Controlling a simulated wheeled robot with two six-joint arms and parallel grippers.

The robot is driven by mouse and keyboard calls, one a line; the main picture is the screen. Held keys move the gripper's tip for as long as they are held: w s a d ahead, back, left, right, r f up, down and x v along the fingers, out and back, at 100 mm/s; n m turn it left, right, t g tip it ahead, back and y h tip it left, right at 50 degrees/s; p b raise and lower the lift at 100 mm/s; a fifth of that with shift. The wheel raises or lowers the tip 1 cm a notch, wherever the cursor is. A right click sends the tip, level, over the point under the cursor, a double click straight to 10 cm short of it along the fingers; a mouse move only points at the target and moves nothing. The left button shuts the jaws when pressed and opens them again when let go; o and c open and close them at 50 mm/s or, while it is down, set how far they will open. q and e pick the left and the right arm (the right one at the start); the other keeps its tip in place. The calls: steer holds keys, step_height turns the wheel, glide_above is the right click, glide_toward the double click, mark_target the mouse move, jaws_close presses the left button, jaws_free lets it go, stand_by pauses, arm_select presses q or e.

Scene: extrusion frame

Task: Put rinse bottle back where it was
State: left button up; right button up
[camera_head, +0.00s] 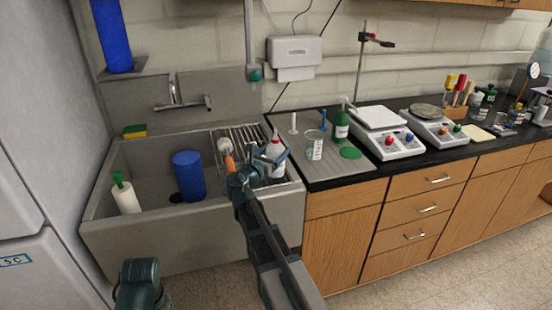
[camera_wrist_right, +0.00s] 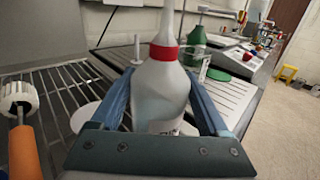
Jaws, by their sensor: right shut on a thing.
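The rinse bottle (camera_head: 274,150) is white with a red collar and a thin spout. It stands upright over the metal rack at the sink's right end. My right gripper (camera_head: 262,160) is shut on it, with the blue fingers on both sides of its body, as the right wrist view shows (camera_wrist_right: 162,95). Its base is hidden, so I cannot tell whether it touches the rack. A white disc (camera_wrist_right: 86,116) lies on the rack at the bottle's left in the wrist view. A green disc (camera_head: 350,153) lies on the ribbed board. My left gripper is not in view.
A brush with an orange handle (camera_head: 229,160) is left of the bottle. The sink (camera_head: 100,215) holds a blue cylinder (camera_head: 188,175) and a white bottle (camera_head: 125,196). A beaker (camera_head: 314,146), a green bottle (camera_head: 341,124) and pegs stand on the ribbed board (camera_head: 325,170).

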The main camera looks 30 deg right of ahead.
steer(key=shift+f, duration=0.6)
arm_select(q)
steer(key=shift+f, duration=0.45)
arm_select(e)
steer(key=shift+r, duration=0.15)
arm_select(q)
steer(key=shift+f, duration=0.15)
arm_select(e)
steer(key=o, duration=1.5)
steer(key=v, duration=1.2)
steer(key=shift+s, duration=0.1)
